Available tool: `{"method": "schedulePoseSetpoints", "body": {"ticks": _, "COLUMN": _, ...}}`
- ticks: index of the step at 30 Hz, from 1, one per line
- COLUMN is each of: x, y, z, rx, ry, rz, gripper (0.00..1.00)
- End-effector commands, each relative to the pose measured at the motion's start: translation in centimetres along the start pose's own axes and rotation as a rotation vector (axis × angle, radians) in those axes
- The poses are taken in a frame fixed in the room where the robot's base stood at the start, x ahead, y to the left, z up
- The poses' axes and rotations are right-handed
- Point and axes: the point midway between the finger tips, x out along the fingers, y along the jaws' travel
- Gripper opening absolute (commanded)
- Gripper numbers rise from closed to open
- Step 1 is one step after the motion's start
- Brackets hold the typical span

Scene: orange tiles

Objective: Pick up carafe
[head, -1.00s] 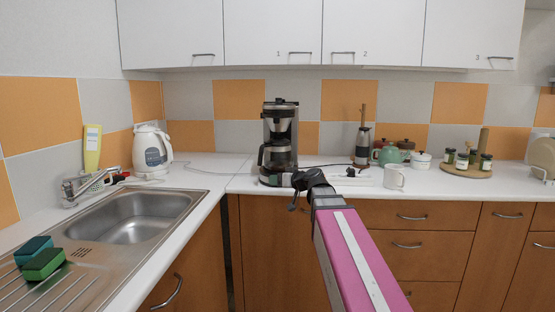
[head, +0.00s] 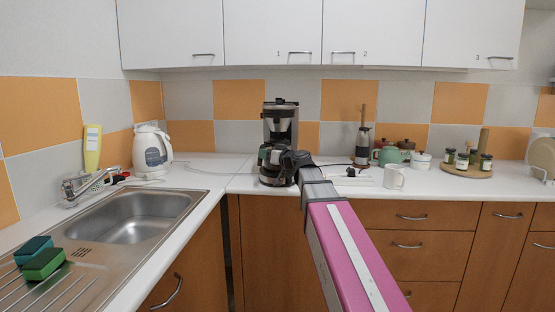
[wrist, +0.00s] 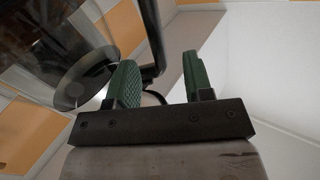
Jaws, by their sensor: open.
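The carafe (wrist: 70,45) is dark, clear glass and fills the upper left of the wrist view. Its black handle (wrist: 154,40) runs down between my two green fingers. My gripper (wrist: 158,68) is open, with one finger on each side of the handle, and a gap shows between the handle and the right finger. In the head view the carafe sits in the black and silver coffee maker (head: 281,118) on the counter.
A white kettle (head: 152,150) and the sink (head: 140,218) are to the left. The counter in front of the coffee maker is narrow.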

Motion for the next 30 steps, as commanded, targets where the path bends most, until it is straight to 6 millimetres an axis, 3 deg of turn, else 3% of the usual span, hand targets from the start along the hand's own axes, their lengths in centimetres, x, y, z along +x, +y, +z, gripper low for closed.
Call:
{"method": "schedulePoseSetpoints", "body": {"ticks": 9, "x": 4.3, "y": 0.2, "z": 0.2, "rx": 0.001, "ry": -0.001, "rz": 0.000, "gripper": 0.47}}
{"method": "schedulePoseSetpoints", "body": {"ticks": 16, "x": 4.4, "y": 0.1, "z": 0.2, "rx": 0.000, "ry": -0.001, "rz": 0.000, "gripper": 0.47}}
{"method": "schedulePoseSetpoints", "body": {"ticks": 17, "x": 4.4, "y": 0.1, "z": 0.2, "rx": 0.000, "ry": -0.001, "rz": 0.000, "gripper": 0.44}}
{"method": "schedulePoseSetpoints", "body": {"ticks": 21, "x": 4.4, "y": 0.1, "z": 0.2, "rx": 0.000, "ry": -0.001, "rz": 0.000, "gripper": 0.00}}
{"method": "schedulePoseSetpoints", "body": {"ticks": 30, "x": 4.4, "y": 0.1, "z": 0.1, "rx": -0.002, "ry": 0.000, "rz": 0.001, "gripper": 0.00}}
